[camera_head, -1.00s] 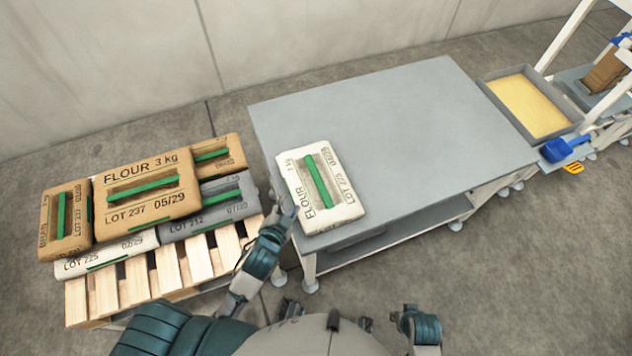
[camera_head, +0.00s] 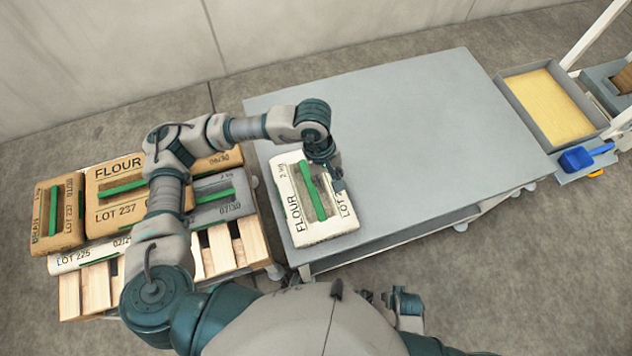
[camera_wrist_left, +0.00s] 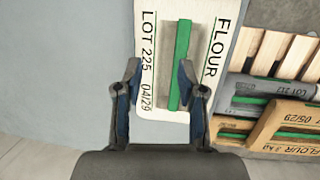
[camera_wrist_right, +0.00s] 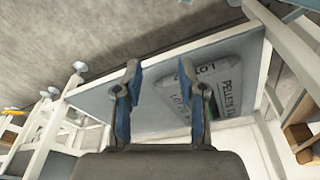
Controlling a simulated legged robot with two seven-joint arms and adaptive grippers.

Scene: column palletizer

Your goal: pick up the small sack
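A white flour sack (camera_head: 318,225) with a green handle (camera_head: 313,190) lies flat at the left front of the grey table (camera_head: 400,130). My left gripper (camera_head: 334,182) is over the sack, partly hiding its right side and print. In the left wrist view my left gripper (camera_wrist_left: 158,85) is open and empty, with the green handle (camera_wrist_left: 180,70) between its fingers, nearer the right one. I cannot tell the height left above the handle. In the right wrist view my right gripper (camera_wrist_right: 160,88) is open and empty, low beside the table's frame.
A wooden pallet (camera_head: 95,290) at the left bears several brown, grey and white sacks. A grey sack (camera_wrist_right: 225,90) lies on a shelf in the right wrist view. A yellow-filled tray (camera_head: 550,105) and blue scoop (camera_head: 578,158) are at the right. The table's back and right are clear.

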